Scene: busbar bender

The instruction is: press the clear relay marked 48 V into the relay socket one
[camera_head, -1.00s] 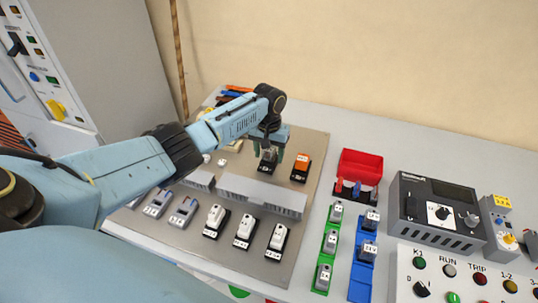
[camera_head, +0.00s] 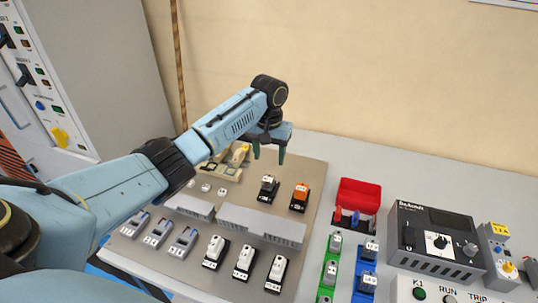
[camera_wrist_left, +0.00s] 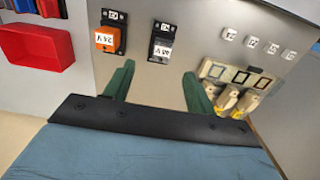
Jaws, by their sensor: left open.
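The clear relay marked 48 V (camera_wrist_left: 160,48) sits in a black socket on the grey panel, beside the orange relay (camera_wrist_left: 106,38) marked 24 V. In the head view the clear relay (camera_head: 268,185) appears upright in its socket, left of the orange relay (camera_head: 300,193). The socket's own label is too small to read surely. My left gripper (camera_head: 269,154) is open and empty above the clear relay, apart from it. In the left wrist view its green fingers (camera_wrist_left: 159,74) stand apart with nothing between them. My right gripper is not in view.
A grey duct (camera_head: 262,222) crosses the panel in front of the sockets, with several white-topped devices nearer me. A red bin (camera_head: 358,194), green rail (camera_head: 328,272) and blue rail (camera_head: 366,262) with relays, and a dark instrument (camera_head: 436,240) stand to the right.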

